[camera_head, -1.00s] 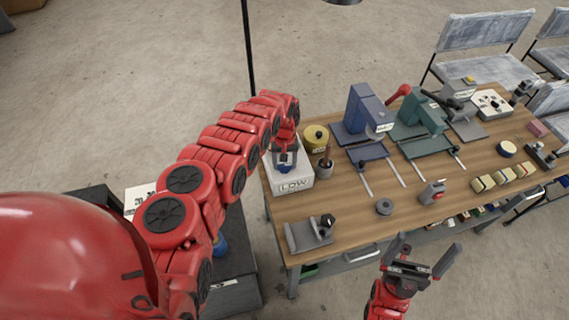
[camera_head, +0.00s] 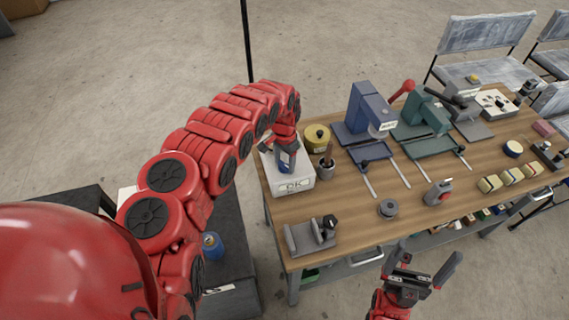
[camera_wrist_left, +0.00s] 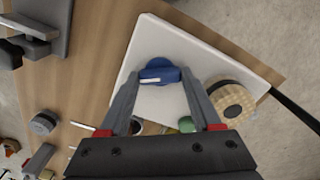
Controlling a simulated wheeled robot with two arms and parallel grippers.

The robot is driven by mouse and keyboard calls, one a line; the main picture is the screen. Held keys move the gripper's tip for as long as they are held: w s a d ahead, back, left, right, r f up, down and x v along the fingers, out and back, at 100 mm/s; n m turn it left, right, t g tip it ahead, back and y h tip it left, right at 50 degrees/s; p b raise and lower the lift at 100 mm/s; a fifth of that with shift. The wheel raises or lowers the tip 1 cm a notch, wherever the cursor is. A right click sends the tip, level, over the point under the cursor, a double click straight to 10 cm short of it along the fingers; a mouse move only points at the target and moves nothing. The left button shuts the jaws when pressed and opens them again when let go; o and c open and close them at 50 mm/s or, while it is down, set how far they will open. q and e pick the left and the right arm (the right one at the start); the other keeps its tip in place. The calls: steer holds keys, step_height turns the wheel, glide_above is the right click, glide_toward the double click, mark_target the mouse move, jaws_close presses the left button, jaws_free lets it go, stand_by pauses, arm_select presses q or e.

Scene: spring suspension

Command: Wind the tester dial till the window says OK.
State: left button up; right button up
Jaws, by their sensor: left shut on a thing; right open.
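The white tester (camera_head: 268,178) stands at the left end of the wooden table. Its front window (camera_head: 294,185) appears to read OK. The blue dial (camera_wrist_left: 160,72) is on top of the tester, with a white mark on it in the left wrist view. My left gripper (camera_head: 287,163) reaches down from above and is shut on the dial, a finger on each side; the head view shows the dial only partly. My right gripper (camera_head: 427,264) is open and empty in front of the table's front edge.
A yellow round container (camera_head: 316,138) and a dark cup (camera_head: 326,170) stand close right of the tester. A grey fixture (camera_head: 310,236) lies in front of it. Blue (camera_head: 366,125) and green (camera_head: 420,115) presses stand farther right.

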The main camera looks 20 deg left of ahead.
arm_select(q)
steer(key=shift+m, duration=0.6)
steer(key=o, duration=1.4)
